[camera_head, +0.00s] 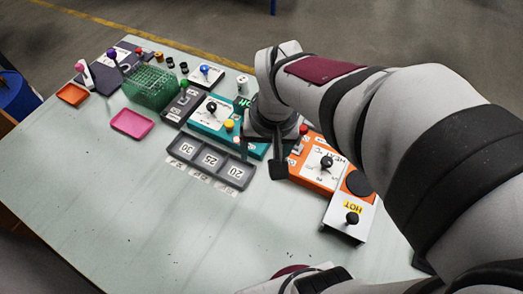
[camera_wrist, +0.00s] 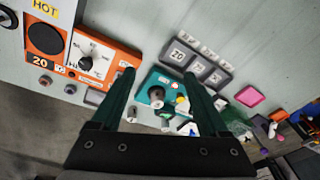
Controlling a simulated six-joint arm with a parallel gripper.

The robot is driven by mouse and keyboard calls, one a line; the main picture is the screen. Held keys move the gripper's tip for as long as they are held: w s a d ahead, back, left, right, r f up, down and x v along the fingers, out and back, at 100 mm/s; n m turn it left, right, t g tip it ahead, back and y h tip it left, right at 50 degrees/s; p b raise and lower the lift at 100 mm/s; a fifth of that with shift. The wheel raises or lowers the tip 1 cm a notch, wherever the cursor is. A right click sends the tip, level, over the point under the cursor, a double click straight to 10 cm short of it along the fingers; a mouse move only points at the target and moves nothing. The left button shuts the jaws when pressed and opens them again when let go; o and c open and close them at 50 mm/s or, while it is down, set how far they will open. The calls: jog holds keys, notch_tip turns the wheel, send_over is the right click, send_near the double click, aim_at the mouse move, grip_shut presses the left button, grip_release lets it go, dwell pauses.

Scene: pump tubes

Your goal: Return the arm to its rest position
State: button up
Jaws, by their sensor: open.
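My gripper (camera_head: 262,158) hangs above the table between the teal device and the orange device. In the wrist view my gripper (camera_wrist: 159,80) has its two dark fingers wide apart, with nothing held between them. The teal device (camera_wrist: 155,82) with a black knob shows beyond and between the fingers; it also shows in the head view (camera_head: 202,118). My arm reaches in from the right side of the head view.
A dark tray (camera_head: 211,164) with three numbered compartments lies in front of the teal device. A pink tray (camera_head: 132,123), a green rack (camera_head: 150,88) and an orange tray (camera_head: 72,95) are at the left. The table's (camera_head: 130,210) front left is clear.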

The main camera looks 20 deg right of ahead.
jog(key=s+a+m+g+y, duration=0.1)
jog(key=s+a+m+g, duration=0.1)
jog(key=s, duration=1.2)
jog(key=shift+a+r, duration=0.25)
jog(key=shift+a, duration=0.55)
